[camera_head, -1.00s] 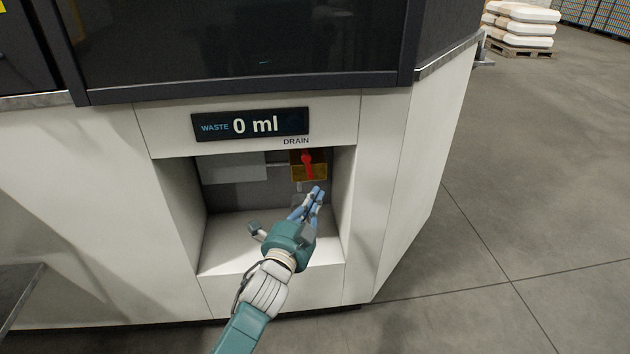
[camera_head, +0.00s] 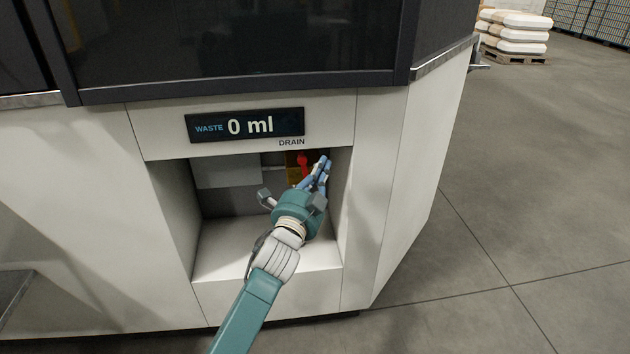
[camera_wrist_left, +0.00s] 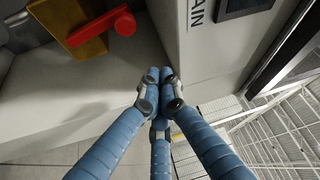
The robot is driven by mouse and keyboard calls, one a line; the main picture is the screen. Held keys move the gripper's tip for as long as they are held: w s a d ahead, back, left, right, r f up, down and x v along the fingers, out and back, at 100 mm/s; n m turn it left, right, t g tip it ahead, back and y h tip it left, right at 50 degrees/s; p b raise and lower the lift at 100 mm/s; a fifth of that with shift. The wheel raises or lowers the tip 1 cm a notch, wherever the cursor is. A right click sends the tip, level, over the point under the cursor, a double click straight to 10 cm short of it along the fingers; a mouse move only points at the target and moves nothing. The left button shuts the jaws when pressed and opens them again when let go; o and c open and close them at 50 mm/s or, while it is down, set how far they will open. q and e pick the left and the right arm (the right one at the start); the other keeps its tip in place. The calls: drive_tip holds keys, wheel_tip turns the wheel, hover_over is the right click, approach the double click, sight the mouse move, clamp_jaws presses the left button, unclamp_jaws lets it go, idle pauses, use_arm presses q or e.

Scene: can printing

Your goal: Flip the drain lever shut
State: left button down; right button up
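The red drain lever (camera_head: 303,161) sits in front of a yellow block (camera_head: 293,174) at the top right of the recess, under the DRAIN label. My left gripper (camera_head: 323,164) is inside the recess, its fingertips just right of the lever and partly covering the block. In the left wrist view the lever (camera_wrist_left: 97,28) lies at the upper left with its round end towards the fingers. A visible gap separates it from the fingers. The fingertips (camera_wrist_left: 159,84) are together with nothing seen between them. My right gripper is not in view.
The white recess (camera_head: 255,250) has side walls close to my arm. A display (camera_head: 245,125) above reads WASTE 0 ml. A grey box (camera_head: 228,172) is at the recess's upper left. Stacked bags (camera_head: 514,30) stand far off at right.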

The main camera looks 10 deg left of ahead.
sight(304, 169)
use_arm(q)
drive_tip(key=w+a, duration=0.3)
drive_tip(key=shift+f, duration=0.4)
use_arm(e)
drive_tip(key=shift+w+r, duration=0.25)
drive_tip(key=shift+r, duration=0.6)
use_arm(q)
drive_tip(key=shift+a, duration=0.1)
